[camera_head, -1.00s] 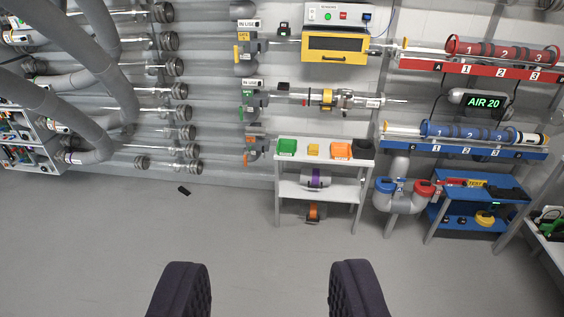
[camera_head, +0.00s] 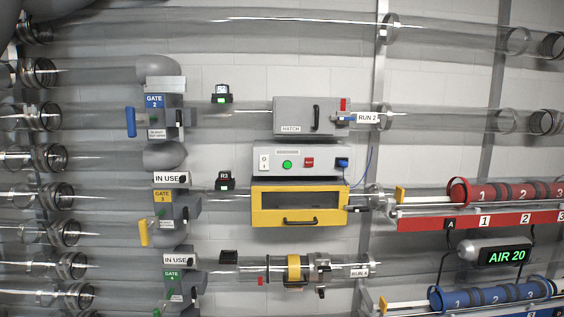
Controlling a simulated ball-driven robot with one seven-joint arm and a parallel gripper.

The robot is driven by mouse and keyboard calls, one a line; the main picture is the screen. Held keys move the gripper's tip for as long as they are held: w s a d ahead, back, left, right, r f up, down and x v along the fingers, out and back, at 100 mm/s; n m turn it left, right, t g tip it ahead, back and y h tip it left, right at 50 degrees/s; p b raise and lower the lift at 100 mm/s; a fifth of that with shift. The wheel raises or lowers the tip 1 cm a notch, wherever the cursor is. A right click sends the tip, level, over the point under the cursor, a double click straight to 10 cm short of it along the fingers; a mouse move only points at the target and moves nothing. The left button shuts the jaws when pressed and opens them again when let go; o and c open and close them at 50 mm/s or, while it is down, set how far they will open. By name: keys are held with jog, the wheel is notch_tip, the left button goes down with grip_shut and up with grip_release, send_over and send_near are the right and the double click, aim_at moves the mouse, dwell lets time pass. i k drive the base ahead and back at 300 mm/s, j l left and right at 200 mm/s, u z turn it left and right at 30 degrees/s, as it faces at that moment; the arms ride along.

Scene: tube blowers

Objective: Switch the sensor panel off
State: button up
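A light grey control box (camera_head: 325,165) is on the wall near the middle of the view. It looks like the sensor panel, but its top label is too small to read. Its front carries a small white plate (camera_head: 264,162) at the left, a lit green button (camera_head: 287,164), a red button (camera_head: 309,162) and a blue part (camera_head: 342,162) at the right, where a blue cable runs off. The box sits just above a yellow-framed dark window box (camera_head: 298,206). My gripper is out of view.
A grey HATCH box (camera_head: 304,116) with a black handle is above the panel. Clear tubes run across the wall. Gate units (camera_head: 163,118) with coloured handles stand left. Red (camera_head: 480,220) and blue (camera_head: 455,308) racks and an AIR 20 display (camera_head: 505,256) are right.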

aim_at(263, 160)
jog(key=i, duration=2.25)
